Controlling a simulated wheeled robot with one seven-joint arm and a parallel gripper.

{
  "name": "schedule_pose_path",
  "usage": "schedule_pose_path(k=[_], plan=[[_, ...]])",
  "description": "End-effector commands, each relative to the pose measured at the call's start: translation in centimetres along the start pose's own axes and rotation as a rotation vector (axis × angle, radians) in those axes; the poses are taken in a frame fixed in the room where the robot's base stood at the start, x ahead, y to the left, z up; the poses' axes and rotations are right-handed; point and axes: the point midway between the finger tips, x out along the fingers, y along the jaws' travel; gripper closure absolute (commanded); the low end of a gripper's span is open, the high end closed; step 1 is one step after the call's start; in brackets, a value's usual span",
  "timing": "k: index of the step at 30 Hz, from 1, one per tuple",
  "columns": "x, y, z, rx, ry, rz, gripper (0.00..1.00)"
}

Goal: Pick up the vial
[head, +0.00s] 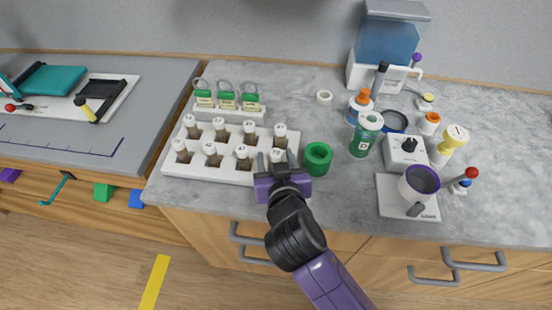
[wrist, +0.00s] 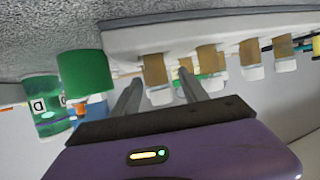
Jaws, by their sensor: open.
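A white rack (head: 213,172) on the grey counter holds several upright vials with white caps and brownish bodies, in two rows. My gripper (head: 277,160) is at the rack's front right corner, with its fingers pointing toward the front-row right-end vial (head: 277,155). In the wrist view, which looks upside down, my gripper (wrist: 160,78) is open. One vial (wrist: 156,70) shows between its two fingers, with a gap on each side. Whether the fingers reach fully around it, I cannot tell. The task does not say which vial is meant.
A green cylinder (head: 317,158) stands close to the right of my gripper, and also shows in the wrist view (wrist: 85,75). Behind the rack is a white stand (head: 228,113) with green-labelled items. A green bottle (head: 364,140) and a mug (head: 417,185) are farther right.

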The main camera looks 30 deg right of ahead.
Motion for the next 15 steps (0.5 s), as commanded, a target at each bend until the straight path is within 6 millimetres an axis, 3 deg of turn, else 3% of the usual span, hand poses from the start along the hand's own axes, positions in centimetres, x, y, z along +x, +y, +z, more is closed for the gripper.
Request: schedule_pose_path(k=[6, 15], plan=[[2.8, 0.1, -0.1, 0.001, 0.001, 0.0, 0.49], [3.2, 0.1, 0.0, 0.001, 0.0, 0.0, 0.49]])
